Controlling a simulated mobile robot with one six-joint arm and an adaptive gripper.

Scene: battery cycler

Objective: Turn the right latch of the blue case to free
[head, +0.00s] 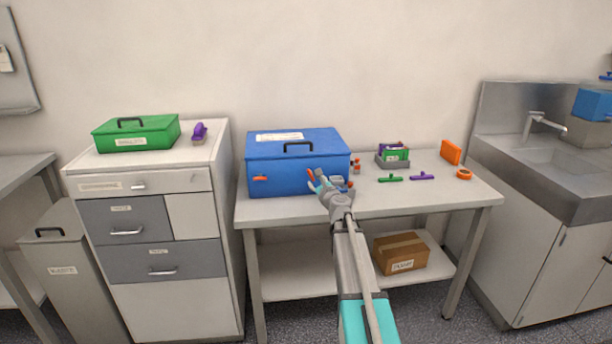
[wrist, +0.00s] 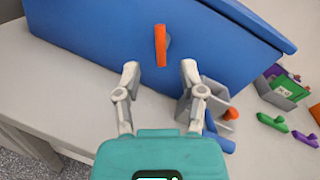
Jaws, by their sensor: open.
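The blue case (head: 280,165) stands shut on the table, with a dark handle on its lid. Its left latch (head: 260,178) is an orange bar lying level on the front. The right latch (head: 311,174) is an orange bar standing steeply, at a slant to the case edges. It also shows in the wrist view (wrist: 160,45) against the blue front. My gripper (head: 320,183) is at the right part of the case front. In the wrist view my gripper (wrist: 160,73) is open and empty, with the latch just beyond and between its fingertips, apart from them.
A grey holder (wrist: 190,103) with orange and blue cylinders stands close to my right finger. Further right on the table (head: 410,205) are a small bin (head: 393,162), green (head: 390,179) and purple (head: 422,177) pieces and an orange ring (head: 464,174). The table front is clear at left.

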